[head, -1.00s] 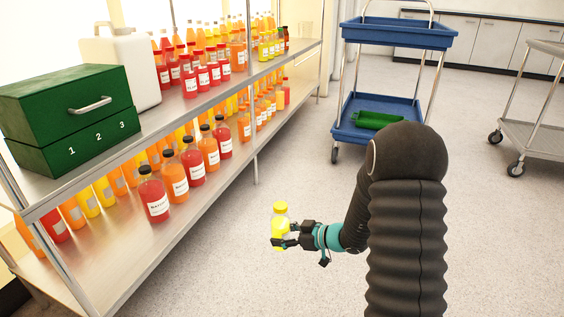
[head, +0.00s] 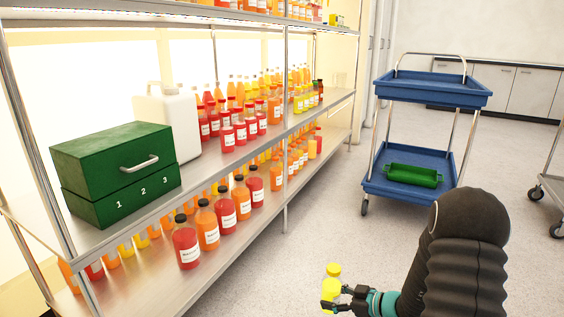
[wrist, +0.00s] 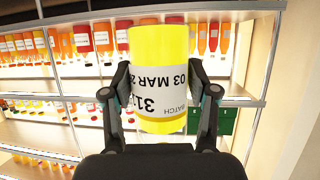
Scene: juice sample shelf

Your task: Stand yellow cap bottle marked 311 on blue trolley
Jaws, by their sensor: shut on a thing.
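My gripper (head: 346,297) is shut on a small bottle of yellow juice with a yellow cap (head: 332,287), held over the open floor in front of the shelf. In the wrist view the yellow bottle (wrist: 160,62) sits between both fingers of my gripper (wrist: 160,100). Its white label is upside down there and reads "BATCH 31", with the last digit cut off by the curve, and "03 MAR". The blue trolley (head: 432,92) stands beyond, to the upper right, apart from the bottle. Its top tray looks empty from here.
A green tray (head: 412,175) lies on the trolley's lower deck (head: 375,185). A metal shelf (head: 180,262) with many bottles, a green box (head: 100,165) and a white canister (head: 170,125) fills the left. Another cart (head: 545,185) stands at the right edge. The floor between is clear.

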